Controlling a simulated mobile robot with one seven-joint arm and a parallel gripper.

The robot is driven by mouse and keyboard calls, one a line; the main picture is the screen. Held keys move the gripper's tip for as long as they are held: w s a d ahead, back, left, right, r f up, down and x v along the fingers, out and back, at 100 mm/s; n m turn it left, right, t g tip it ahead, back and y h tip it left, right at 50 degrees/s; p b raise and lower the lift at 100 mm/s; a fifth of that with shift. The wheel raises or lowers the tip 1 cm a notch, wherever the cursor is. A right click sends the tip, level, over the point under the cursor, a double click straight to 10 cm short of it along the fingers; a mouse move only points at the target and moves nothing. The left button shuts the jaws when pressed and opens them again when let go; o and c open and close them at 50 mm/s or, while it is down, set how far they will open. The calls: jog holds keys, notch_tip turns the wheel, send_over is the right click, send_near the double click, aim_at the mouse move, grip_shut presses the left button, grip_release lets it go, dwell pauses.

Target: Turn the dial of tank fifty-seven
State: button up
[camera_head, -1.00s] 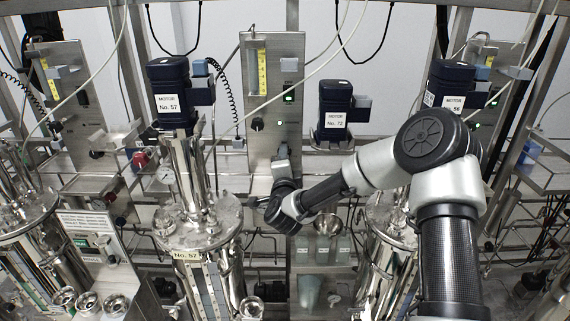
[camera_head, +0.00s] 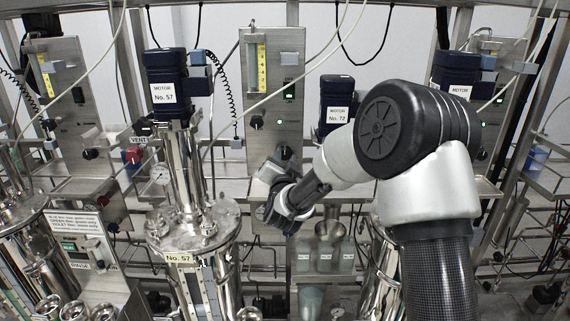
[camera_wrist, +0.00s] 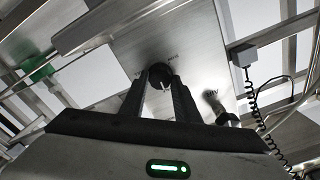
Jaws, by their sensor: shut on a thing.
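Tank 57 (camera_head: 193,225) is a shiny metal vessel left of centre with a "No. 57" label. Its dark motor (camera_head: 166,92) stands above it, marked "MOTOR No. 57". A steel control panel (camera_head: 272,70) with a yellow scale stands right of the motor. It carries a black dial (camera_head: 285,152) low down, just above my gripper in the head view. In the wrist view, the two fingers of my gripper (camera_wrist: 163,86) are shut on the black dial (camera_wrist: 160,74) on the steel panel. The lettering around the dial is too small to read.
Another black knob (camera_head: 256,122) sits higher on the same panel. Motor 72 (camera_head: 336,104) stands close to the right of it. A grey box with a coiled black cord (camera_wrist: 244,56) is right of the panel in the wrist view. Loose hoses hang across the front.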

jog(key=shift+n, duration=0.3)
jog(key=shift+f, duration=0.1)
jog(key=o, duration=1)
jog(key=shift+o, duration=0.2)
jog(key=s, duration=1.7)
jog(key=shift+s+b, duration=0.25)
jog(key=shift+b, duration=0.2)
